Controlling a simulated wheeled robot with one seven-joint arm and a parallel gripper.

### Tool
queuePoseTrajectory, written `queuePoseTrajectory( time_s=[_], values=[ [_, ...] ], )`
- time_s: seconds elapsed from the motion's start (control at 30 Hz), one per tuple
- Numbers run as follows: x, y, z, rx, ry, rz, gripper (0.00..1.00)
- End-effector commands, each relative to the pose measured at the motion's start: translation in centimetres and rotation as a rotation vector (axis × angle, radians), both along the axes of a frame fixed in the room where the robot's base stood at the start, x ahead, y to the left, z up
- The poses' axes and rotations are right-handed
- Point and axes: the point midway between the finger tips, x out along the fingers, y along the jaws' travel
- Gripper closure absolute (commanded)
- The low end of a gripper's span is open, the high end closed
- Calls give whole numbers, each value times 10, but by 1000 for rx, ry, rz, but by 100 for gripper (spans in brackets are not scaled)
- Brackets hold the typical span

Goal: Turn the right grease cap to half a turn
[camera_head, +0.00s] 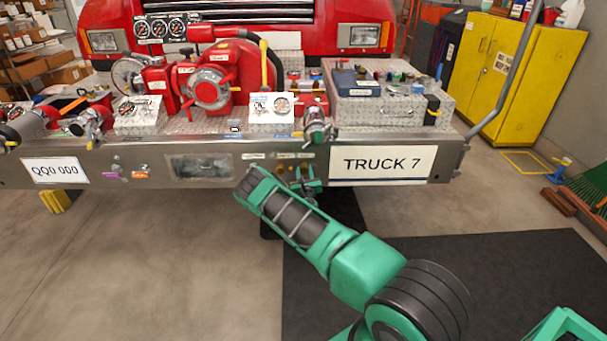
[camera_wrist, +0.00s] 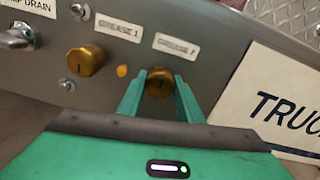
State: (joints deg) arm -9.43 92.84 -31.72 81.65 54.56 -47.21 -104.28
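The right grease cap (camera_wrist: 158,84), a round brass cap with a dark mark on its face, sits on the grey bumper panel below a label reading GREASE and an unclear digit. My gripper (camera_wrist: 159,80) has one green finger on each side of this cap, and the cap fills the space between the fingertips. I cannot tell whether the fingers press on it. The left grease cap (camera_wrist: 85,61) is a similar brass cap with a dark slot, under the GREASE 1 label (camera_wrist: 118,27). In the head view my gripper (camera_head: 299,183) is at the bumper front, partly hiding the caps.
A small orange fitting (camera_wrist: 122,71) lies between the caps. A metal drain knob (camera_wrist: 18,37) is at the far left. The TRUCK 7 plate (camera_head: 381,163) is just right of the caps. A metal valve outlet (camera_head: 318,127) overhangs the bumper edge above. Floor in front is open.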

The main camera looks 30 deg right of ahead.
Motion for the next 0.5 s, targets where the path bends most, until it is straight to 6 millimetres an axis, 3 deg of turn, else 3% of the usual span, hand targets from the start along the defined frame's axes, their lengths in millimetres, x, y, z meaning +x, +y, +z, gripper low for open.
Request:
queuePoseTrajectory(
  time_s=[0.5],
  values=[
    [1, 3, -1, 88, -49, 4, 90]
  ],
)
